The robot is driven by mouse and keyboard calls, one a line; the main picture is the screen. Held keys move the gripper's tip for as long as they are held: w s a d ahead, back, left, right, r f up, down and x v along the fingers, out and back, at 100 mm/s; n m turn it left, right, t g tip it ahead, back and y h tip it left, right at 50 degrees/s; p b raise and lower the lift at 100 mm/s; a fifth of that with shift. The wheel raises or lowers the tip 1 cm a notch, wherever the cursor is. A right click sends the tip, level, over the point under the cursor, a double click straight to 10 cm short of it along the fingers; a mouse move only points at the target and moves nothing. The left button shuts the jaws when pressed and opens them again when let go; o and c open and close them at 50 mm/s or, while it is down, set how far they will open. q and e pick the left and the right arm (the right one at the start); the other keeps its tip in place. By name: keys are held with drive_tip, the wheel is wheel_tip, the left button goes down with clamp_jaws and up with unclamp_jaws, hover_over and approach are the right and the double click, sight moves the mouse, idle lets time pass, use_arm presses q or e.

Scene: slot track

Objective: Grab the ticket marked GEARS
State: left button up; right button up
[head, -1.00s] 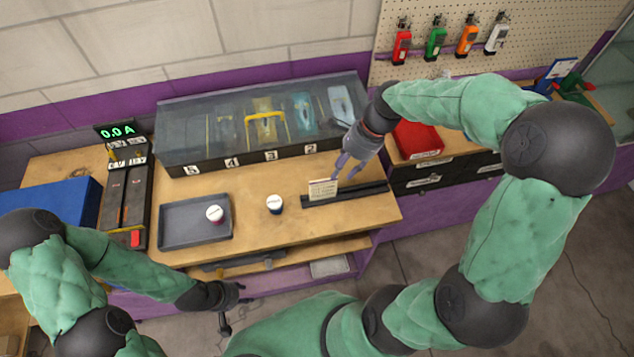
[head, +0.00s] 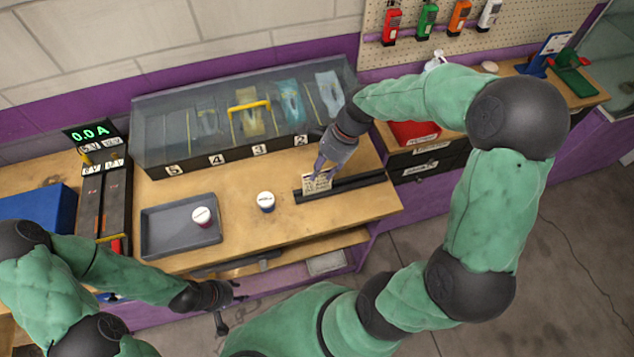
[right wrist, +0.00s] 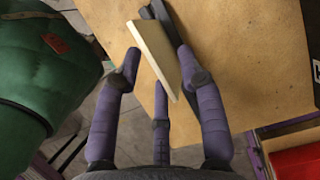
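A cream ticket (head: 317,183) with small dark print I cannot read stands in a black slotted rail (head: 350,187) on the bench. My right gripper (head: 320,168) is just above and behind the ticket, its fingers reaching down to it. In the right wrist view the pale ticket (right wrist: 156,57) lies between the spread purple fingers of my gripper (right wrist: 157,75). Small gaps show, so it looks open around the ticket; contact at the right finger is unclear. My left gripper (head: 229,307) is open and empty, low in front of the bench.
A glass-lidded case (head: 180,120) with numbered places stands behind the rail. A white-topped pot (head: 266,201) and a grey tray (head: 150,238) holding another are to the left. A red bin (head: 412,134) is to the right. Bench wood between pot and rail is clear.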

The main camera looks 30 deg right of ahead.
sight(317, 183)
drive_tip(key=shift+a+b+x, duration=0.15)
drive_tip(key=shift+b+x, duration=0.15)
drive_tip(key=shift+x, duration=1)
drive_tip(key=shift+a+b+x, duration=0.1)
drive_tip(key=shift+b+x, duration=0.2)
drive_tip(key=shift+x, duration=1)
drive_tip(key=shift+s, duration=0.1)
clamp_jaws()
